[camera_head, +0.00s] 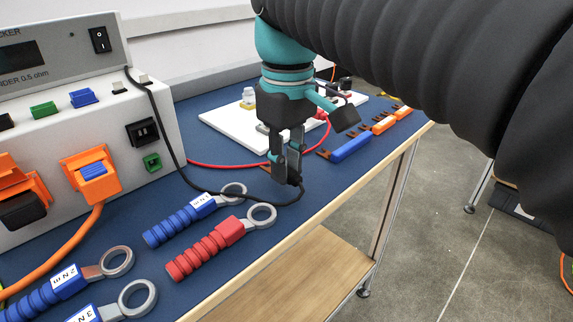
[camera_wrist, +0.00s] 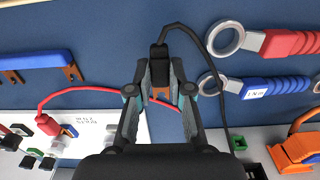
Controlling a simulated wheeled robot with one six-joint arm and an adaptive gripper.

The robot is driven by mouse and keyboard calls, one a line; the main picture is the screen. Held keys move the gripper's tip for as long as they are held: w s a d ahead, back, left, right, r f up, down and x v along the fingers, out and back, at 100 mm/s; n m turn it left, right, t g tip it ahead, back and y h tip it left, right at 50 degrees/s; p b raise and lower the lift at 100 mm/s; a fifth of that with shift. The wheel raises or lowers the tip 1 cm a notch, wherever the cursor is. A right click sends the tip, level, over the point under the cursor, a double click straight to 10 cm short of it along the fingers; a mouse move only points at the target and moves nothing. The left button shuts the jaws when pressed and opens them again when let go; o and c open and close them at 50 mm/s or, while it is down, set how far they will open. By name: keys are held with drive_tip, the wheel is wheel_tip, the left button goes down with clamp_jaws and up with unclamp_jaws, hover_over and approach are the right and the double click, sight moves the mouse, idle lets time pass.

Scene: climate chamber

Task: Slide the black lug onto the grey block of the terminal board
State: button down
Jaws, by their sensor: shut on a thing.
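My gripper (camera_head: 284,178) is shut on the black lug and holds it above the blue bench top. In the wrist view the black lug (camera_wrist: 158,64) shows between the fingertips, with its black lead looping off to the right. In the head view the fingers mostly hide it. The terminal board (camera_head: 222,122) is a white plate behind my gripper. In the wrist view the board (camera_wrist: 108,124) lies at the lower left, apart from the lug. A red lead (camera_wrist: 72,88) runs to a red part on it. I cannot clearly pick out the grey block.
A grey tester box (camera_head: 100,150) with sockets stands at the left. Blue torque wrenches (camera_head: 180,220) and a red torque wrench (camera_head: 205,252) lie in front. A blue-handled tool (camera_head: 352,148) lies to the right of my gripper, near the wooden bench edge (camera_head: 310,225).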

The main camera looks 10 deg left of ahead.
drive_tip(key=shift+r+p, duration=1.15)
drive_tip(key=shift+r, duration=0.4)
drive_tip(key=shift+r, duration=0.2)
wheel_tip(320, 180, up, 6)
drive_tip(key=w, duration=1.1)
wheel_tip(320, 180, down, 8)
drive_tip(key=b, duration=0.4)
drive_tip(key=shift+d+r, duration=0.15)
drive_tip(key=shift+r, duration=0.1)
drive_tip(key=shift+w+f+b, duration=0.1)
drive_tip(key=shift+f+b, duration=0.35)
drive_tip(key=shift+b, duration=0.05)
drive_tip(key=shift+f, duration=0.2)
drive_tip(key=shift+w+p, duration=0.1)
drive_tip(key=shift+p, duration=0.3)
